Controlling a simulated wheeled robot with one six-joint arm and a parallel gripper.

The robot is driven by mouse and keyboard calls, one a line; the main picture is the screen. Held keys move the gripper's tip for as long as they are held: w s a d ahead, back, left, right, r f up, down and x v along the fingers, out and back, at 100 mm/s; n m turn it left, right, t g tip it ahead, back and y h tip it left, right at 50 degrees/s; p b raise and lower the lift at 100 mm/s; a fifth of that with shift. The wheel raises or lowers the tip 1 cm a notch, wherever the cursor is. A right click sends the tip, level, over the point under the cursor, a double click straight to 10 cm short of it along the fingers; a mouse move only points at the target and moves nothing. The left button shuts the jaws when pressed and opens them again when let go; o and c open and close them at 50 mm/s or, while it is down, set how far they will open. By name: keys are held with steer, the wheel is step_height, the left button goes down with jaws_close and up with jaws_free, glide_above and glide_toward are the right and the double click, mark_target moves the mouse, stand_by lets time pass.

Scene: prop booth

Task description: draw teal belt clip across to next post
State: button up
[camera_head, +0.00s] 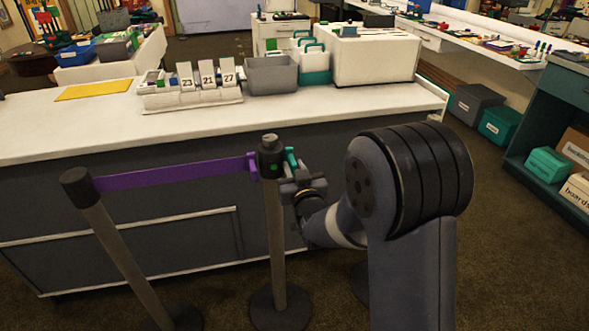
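The teal belt clip (291,158) shows as a small teal piece at the right side of the black head of the middle post (274,225). No stretch of teal belt is visible. My gripper (289,176) is right at the post head, just below and beside the teal clip. The fingers are small and partly hidden, so I cannot tell whether they are shut on the clip. Part of another post's base (360,281) shows behind my arm; the rest of that post is hidden.
A purple belt (175,173) runs from the left post (120,255) to a purple clip (254,166) on the middle post. The long counter (60,125) stands close behind the posts. A teal shelf unit (560,130) stands at right, with open carpet before it.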

steer(key=shift+c, duration=0.4)
jaws_close()
steer(key=shift+d, duration=0.15)
